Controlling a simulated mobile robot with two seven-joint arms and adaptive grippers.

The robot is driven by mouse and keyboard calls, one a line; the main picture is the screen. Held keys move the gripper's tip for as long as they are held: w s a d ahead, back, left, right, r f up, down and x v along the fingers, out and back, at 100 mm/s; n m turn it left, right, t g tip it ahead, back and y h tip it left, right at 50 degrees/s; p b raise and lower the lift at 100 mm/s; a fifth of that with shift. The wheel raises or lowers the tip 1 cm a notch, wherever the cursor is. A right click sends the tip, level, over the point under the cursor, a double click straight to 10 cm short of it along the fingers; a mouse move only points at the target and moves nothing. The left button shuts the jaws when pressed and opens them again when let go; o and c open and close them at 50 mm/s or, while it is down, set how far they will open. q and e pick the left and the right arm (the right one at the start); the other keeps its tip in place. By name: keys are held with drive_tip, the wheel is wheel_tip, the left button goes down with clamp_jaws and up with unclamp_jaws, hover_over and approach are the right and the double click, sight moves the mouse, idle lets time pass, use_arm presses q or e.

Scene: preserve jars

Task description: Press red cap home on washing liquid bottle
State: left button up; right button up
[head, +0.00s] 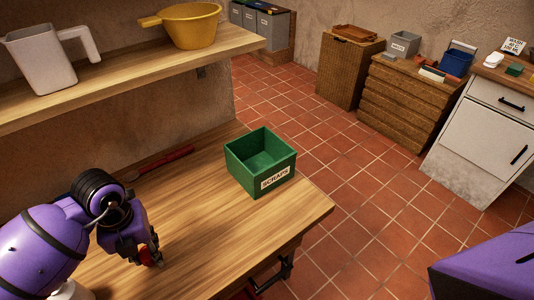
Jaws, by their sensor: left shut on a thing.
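My left gripper (147,256) points down over the wooden worktop at the lower left. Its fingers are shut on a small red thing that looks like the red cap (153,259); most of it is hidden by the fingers. A white rounded thing (72,291) shows at the bottom left edge, partly behind my left arm and cut off by the frame. It may be the washing liquid bottle, but I cannot tell. The cap appears apart from it. My right gripper is out of view.
A green box marked SCRAPS (260,162) stands at the worktop's right end. A red-handled tool (165,162) lies near the wall. A shelf (130,75) above holds a white jug (42,62) and a yellow pan (190,27). The middle of the worktop (215,215) is clear.

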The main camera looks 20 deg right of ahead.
use_arm(q)
drive_tip(key=s+a+r, duration=0.3)
drive_tip(key=s+r, duration=0.7)
drive_tip(key=s, duration=0.3)
drive_tip(key=shift+s+a+r, duration=0.2)
drive_tip(key=shift+s+r, duration=0.1)
drive_tip(key=shift+r, duration=0.1)
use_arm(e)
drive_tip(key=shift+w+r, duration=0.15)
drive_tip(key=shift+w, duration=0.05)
